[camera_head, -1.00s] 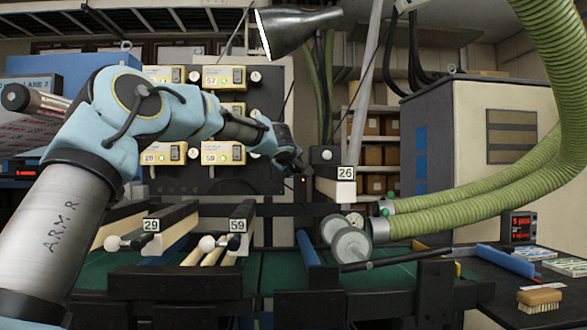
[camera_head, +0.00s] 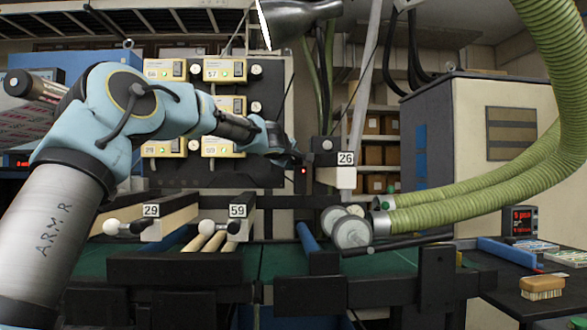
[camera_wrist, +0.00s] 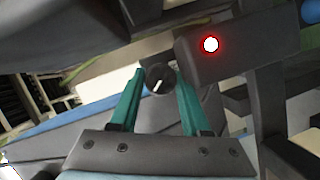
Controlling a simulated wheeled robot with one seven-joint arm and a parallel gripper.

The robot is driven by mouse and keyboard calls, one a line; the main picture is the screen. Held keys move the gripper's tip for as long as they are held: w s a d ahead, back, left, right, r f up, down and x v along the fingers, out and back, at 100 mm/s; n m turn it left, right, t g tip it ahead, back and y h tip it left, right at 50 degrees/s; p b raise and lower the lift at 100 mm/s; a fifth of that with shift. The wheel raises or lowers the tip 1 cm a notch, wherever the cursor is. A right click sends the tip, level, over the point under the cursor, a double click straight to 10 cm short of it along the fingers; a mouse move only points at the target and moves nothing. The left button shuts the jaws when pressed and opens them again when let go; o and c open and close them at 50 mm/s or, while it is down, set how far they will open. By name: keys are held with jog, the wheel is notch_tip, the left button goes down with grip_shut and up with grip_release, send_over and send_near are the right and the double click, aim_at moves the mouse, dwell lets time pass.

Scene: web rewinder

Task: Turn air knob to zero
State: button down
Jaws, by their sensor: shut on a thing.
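In the wrist view, the air knob (camera_wrist: 160,77) is a small round black knob with a white pointer line, which slants up and to the right. My gripper (camera_wrist: 162,80) has two teal fingers, one on each side of the knob, and is shut on it. In the head view, my gripper (camera_head: 297,160) is at the dark post left of the box labelled 26 (camera_head: 346,158). There the knob is hidden by my gripper or too small to make out. Any scale marks around the knob cannot be read.
A lit red lamp sits on a dark block (camera_wrist: 240,50) close right of the knob. Green hoses (camera_head: 470,200) and a pale roller (camera_head: 350,230) are to the right. White-knobbed levers by labels 29 (camera_head: 151,210) and 59 (camera_head: 237,211) are lower left. A desk lamp hangs above.

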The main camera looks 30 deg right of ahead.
dwell(0.3)
jog(key=shift+c, duration=1.8)
grip_release()
jog(key=b+v, duration=0.2)
jog(key=v, duration=0.8)
jog(key=shift+s+a+b, duration=0.25)
jog(key=shift+a+b, duration=0.05)
jog(key=shift+b, duration=0.05)
